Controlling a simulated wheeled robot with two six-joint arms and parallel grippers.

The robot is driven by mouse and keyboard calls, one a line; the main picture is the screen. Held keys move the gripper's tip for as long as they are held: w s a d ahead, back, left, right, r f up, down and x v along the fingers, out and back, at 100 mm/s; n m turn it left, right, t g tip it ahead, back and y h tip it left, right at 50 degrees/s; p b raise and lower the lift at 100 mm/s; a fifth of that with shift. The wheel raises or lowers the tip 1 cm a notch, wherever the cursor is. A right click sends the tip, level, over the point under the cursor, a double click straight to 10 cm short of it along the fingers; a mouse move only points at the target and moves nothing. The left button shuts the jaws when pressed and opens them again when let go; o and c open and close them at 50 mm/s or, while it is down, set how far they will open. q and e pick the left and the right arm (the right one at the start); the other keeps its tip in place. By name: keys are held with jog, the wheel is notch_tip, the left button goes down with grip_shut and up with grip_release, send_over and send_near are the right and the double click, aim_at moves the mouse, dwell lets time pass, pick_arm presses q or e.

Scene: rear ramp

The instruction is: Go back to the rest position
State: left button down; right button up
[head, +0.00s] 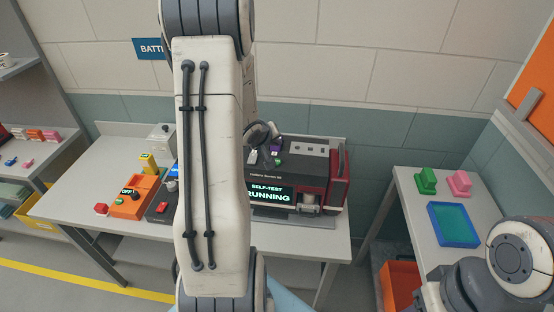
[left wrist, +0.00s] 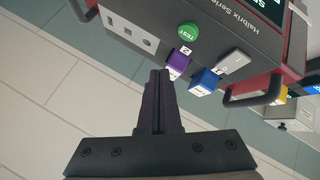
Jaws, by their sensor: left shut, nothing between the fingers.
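My left arm crosses the middle of the head view from top to bottom and hides part of the bench and machine. My left gripper (left wrist: 160,75) is shut and empty in the left wrist view. Its tips are close to a purple block (left wrist: 180,58) on the machine (left wrist: 135,32); I cannot tell if they touch. A green TEST button (left wrist: 188,31) and a blue block (left wrist: 204,80) are nearby. In the head view, the machine (head: 335,200) reads "SELF-TEST RUNNING", and the gripper is mostly hidden behind my arm. My right arm shows at lower right; its gripper is out of view.
A side table (head: 412,205) at right bears a blue tray (head: 453,225) and green and pink blocks. Shelves stand at left. Open wall lies above the machine.

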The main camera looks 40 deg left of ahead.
dwell(0.6)
pick_arm(q)
jog(key=s+d+f+m+g+h+b, duration=0.1)
jog(key=s+d+m+b, duration=0.15)
jog(key=d, duration=0.55)
jog(key=s+d+m+g+b, duration=0.15)
jog(key=d+m, duration=0.25)
jog(key=d, duration=0.5)
jog(key=s+d+f+m+g+h+b, duration=0.1)
jog(key=s+d+m+b, duration=0.15)
jog(key=d, duration=0.55)
jog(key=s+d+f+m+g+b, duration=0.1)
jog(key=s+d+m, duration=0.4)
jog(key=s, duration=0.5)
jog(key=s+d+m+g+h+b, duration=0.1)
jog(key=s+d+m+g+b, duration=0.2)
jog(key=s+d, duration=0.4)
jog(key=s+m+g, duration=0.1)
jog(key=s+m, duration=0.1)
jog(key=s, duration=0.1)
jog(key=shift+d+f, duration=0.25)
jog(key=shift+f, duration=0.15)
jog(key=shift+g, duration=0.25)
